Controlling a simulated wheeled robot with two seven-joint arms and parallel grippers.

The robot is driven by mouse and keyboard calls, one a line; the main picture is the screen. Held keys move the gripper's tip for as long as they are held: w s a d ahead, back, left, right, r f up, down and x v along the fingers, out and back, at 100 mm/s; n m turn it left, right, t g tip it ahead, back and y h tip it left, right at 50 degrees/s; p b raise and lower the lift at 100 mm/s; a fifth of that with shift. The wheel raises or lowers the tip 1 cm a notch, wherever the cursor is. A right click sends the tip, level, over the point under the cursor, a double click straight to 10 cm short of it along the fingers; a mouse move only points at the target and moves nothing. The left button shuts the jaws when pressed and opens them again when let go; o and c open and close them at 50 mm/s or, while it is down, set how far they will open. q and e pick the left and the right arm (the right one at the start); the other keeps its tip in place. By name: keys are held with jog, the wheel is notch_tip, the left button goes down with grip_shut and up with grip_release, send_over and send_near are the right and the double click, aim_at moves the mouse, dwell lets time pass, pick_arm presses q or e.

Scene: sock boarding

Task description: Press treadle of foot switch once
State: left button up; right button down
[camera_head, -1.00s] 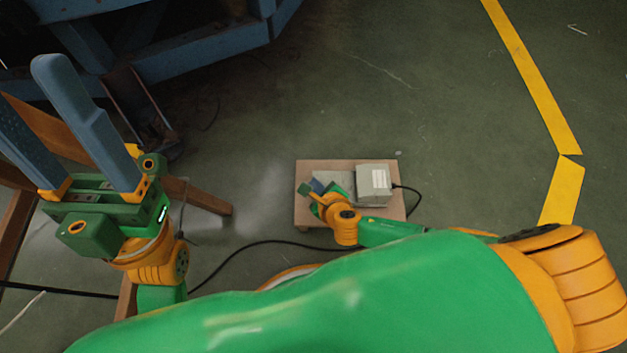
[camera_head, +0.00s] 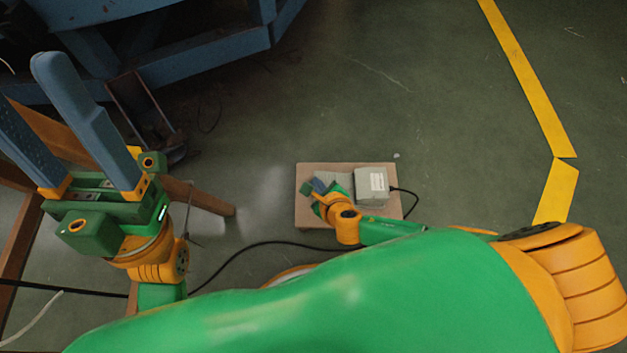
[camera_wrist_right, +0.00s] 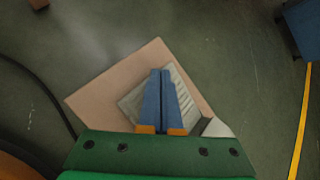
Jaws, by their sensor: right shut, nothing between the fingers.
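The foot switch (camera_head: 372,181) has a pale grey housing with a label and lies on a wooden board on the floor. Its ribbed grey treadle (camera_head: 334,177) is on the housing's left, partly hidden by my right gripper (camera_head: 319,186). In the right wrist view the treadle (camera_wrist_right: 187,88) shows beneath and around the blue fingers of the right gripper (camera_wrist_right: 162,72). These fingers are together, empty and pointing down over the treadle; I cannot tell whether they touch it. My left gripper (camera_head: 25,85) is open and empty at the far left, its blue fingers pointing up.
The wooden board (camera_head: 308,213) has bare margin around the switch. A black cable (camera_head: 260,243) crosses the floor nearby. A wooden leg (camera_head: 205,197) stands left of the board, and a blue metal frame (camera_head: 190,58) is behind.

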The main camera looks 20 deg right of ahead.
jog(key=shift+d+r+p, duration=0.15)
jog(key=shift+r+p, duration=0.5)
jog(key=r+p, duration=0.1)
jog(key=p, duration=0.1)
jog(key=r+p, duration=0.2)
jog(key=d+r+p, duration=0.1)
jog(key=r+p, duration=0.1)
jog(key=shift+s+r, duration=0.1)
jog(key=shift+s, duration=0.05)
jog(key=shift+a, duration=0.1)
dwell(0.4)
